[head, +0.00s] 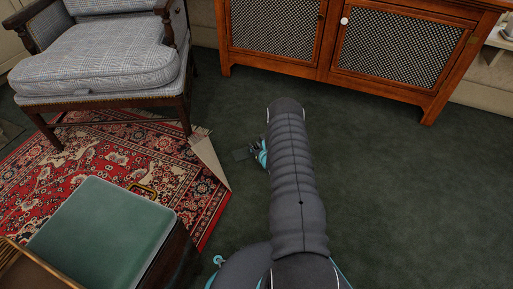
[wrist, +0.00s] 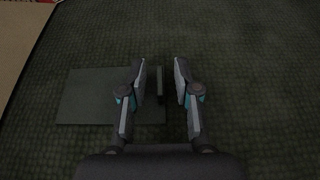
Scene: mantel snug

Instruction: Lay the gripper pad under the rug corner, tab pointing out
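The gripper pad, a flat dark grey-green rectangle, lies on the carpet in the wrist view (wrist: 95,98) and shows as a small dark patch in the head view (head: 242,154). Its darker tab (wrist: 160,85) is at its right edge. My gripper (wrist: 160,64) is open, with one finger on each side of the tab and gaps showing; in the head view my gripper (head: 262,153) is low, partly hidden by my arm. The red patterned rug (head: 95,160) has its near-right corner (head: 209,162) folded back, beige underside showing. The folded part's edge (wrist: 14,45) is at the wrist view's upper left.
A plaid armchair (head: 95,65) stands on the rug's far part. A green-topped stool (head: 102,235) stands on its near part, with a wicker-edged item beside it. A wooden cabinet (head: 328,75) is at the back. Dark green carpet (head: 420,200) is clear on the right.

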